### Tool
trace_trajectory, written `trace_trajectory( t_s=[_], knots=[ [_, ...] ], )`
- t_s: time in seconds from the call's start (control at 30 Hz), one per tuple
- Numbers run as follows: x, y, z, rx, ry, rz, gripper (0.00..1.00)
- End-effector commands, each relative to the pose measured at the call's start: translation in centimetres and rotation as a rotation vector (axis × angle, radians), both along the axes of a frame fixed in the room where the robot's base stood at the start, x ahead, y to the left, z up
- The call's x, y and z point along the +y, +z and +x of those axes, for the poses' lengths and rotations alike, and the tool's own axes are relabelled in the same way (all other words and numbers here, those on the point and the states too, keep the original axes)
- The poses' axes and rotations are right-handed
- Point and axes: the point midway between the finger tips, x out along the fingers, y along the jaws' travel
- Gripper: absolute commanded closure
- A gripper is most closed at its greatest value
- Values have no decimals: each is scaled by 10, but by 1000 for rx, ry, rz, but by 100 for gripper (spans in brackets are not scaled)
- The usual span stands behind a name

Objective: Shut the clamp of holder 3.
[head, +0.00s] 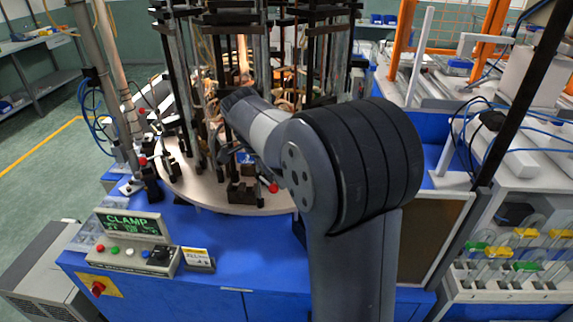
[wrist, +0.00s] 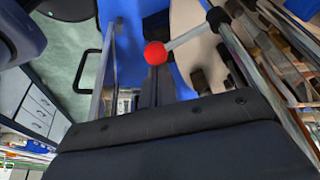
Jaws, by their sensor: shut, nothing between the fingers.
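A clamp lever with a red ball knob (wrist: 155,53) shows in the wrist view, its pale metal rod running up right to a dark pivot (wrist: 217,17). In the head view a red knob (head: 273,188) sits at the front edge of the round plate (head: 225,205), beside a dark clamp block (head: 243,192). I cannot read a number that marks it as holder 3. My gripper is shut and empty; its dark fingers (wrist: 155,88) end close to the knob in the wrist view. Whether they touch is unclear. In the head view my arm hides the fingers.
Another red knob (head: 142,161) is at the plate's left. Tall dark posts and glass tubes (head: 185,90) crowd the plate. A console (head: 133,240) showing "CLAMP" stands on the blue cabinet top (head: 240,240). A rack with yellow and green pieces (head: 515,255) is at right.

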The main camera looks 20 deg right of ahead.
Motion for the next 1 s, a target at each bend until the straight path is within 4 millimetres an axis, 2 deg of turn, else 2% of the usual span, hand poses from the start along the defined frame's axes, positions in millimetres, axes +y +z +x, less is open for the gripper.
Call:
trace_trajectory(
  t_s=[0.53, 1.0],
  knots=[
    [35, 1, -8, 1, -489, 1, 100],
    [51, 0, -7, 0, -481, 0, 100]
  ],
)
